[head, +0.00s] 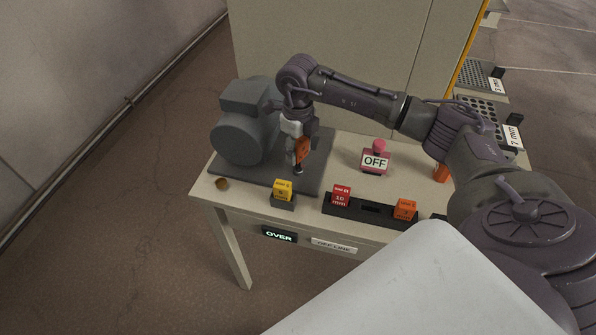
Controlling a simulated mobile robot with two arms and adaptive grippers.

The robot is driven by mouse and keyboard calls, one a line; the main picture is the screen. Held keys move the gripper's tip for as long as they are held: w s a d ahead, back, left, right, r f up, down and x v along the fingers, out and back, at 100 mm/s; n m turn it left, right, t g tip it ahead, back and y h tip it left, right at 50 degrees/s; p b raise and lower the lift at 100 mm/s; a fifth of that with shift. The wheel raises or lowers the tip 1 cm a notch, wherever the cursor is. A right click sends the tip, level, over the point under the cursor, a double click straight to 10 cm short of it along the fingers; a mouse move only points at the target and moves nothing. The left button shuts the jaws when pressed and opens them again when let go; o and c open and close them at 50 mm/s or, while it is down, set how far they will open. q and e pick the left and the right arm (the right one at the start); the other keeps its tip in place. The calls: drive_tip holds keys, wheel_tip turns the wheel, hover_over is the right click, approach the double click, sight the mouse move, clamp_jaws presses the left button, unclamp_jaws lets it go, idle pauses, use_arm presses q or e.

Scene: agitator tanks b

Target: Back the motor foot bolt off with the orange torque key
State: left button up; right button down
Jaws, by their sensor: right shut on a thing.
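The grey motor (245,122) sits on a dark grey base plate (262,178) at the left of the table. My right gripper (298,132) points down over the plate's right part, beside the motor. It is shut on the orange torque key (303,150), which is held roughly upright. The key's dark lower end reaches down to a small dark foot bolt (298,171) at the plate; whether it is fully seated on the bolt I cannot tell. My left gripper is not in view.
A yellow block (282,189) stands on a dark holder at the front. A dark rack (371,209) holds red (341,195) and orange (405,209) blocks. Behind are an OFF sign (375,161) and an orange cylinder (441,173). A brown piece (222,184) lies front left. The lit front sign (279,235) reads OVER.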

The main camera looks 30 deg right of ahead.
drive_tip(key=shift+n+b, duration=0.4)
drive_tip(key=shift+n, duration=0.3)
idle(0.3)
drive_tip(key=shift+m, duration=0.3)
drive_tip(key=shift+r, duration=0.1)
drive_tip(key=shift+r+p, duration=1)
drive_tip(key=shift+r, duration=0.45)
drive_tip(key=shift+r, duration=0.1)
drive_tip(key=shift+r+p, duration=1.3)
drive_tip(key=shift+r, duration=0.65)
